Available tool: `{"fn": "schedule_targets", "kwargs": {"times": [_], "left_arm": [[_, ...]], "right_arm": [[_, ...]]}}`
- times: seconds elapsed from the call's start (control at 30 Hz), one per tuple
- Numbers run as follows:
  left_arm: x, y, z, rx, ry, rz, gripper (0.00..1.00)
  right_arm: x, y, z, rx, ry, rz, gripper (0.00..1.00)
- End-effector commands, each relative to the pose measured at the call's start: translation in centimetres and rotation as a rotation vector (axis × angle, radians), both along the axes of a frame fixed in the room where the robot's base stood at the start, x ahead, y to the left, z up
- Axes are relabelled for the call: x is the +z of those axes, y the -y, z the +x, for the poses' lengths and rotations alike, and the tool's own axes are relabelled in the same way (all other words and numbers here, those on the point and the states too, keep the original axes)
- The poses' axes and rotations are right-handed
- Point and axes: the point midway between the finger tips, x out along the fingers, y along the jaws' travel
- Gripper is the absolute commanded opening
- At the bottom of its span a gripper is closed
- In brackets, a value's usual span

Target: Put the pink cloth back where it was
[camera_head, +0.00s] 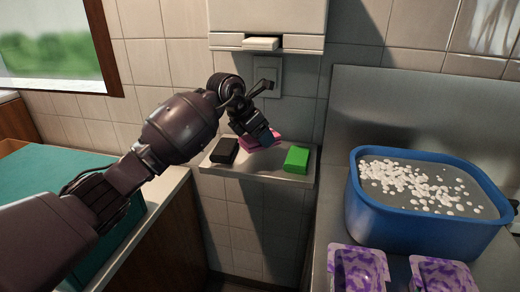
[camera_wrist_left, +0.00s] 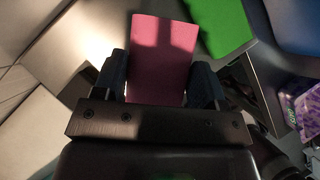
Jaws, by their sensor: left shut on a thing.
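The pink cloth (camera_head: 273,139) is a small flat block-like piece at the small wall shelf (camera_head: 262,177), between a black piece and a green piece. In the left wrist view the pink cloth (camera_wrist_left: 163,60) lies between the two fingers. My left gripper (camera_head: 262,140) is shut on it, over the middle of the shelf; it also shows in the left wrist view (camera_wrist_left: 161,88). I cannot tell whether the cloth touches the shelf. The gripper hides part of the cloth in the head view. My right gripper is not in view.
A black piece (camera_head: 224,150) lies on the shelf's left and a green piece (camera_head: 297,159) on its right. A white dispenser (camera_head: 285,42) hangs above. A blue tub (camera_head: 420,232) with white bits and purple-patterned containers (camera_head: 357,270) stand at right. A teal box (camera_head: 40,160) is at left.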

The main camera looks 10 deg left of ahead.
Motion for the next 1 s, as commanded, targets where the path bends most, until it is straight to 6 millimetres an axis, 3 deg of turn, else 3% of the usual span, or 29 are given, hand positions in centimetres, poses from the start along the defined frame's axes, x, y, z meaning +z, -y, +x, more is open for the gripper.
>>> {"fn": "schedule_targets", "kwargs": {"times": [0.37,0.77,0.8,0.93,1.0], "left_arm": [[-4.9,0.1,0.3,-0.001,-0.004,-0.003,0.43],[-5.1,0.0,0.4,0.000,-0.001,0.001,0.43],[-5.0,0.0,0.4,0.000,0.000,0.000,0.71],[-5.0,0.0,0.4,-0.001,-0.001,-0.001,0.91],[-5.0,0.0,0.4,-0.001,-0.001,-0.001,0.91]], "right_arm": [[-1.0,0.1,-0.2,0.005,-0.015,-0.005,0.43],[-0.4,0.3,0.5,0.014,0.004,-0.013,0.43],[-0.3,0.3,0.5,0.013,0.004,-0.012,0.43],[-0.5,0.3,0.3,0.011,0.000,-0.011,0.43],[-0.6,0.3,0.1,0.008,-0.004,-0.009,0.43]]}}
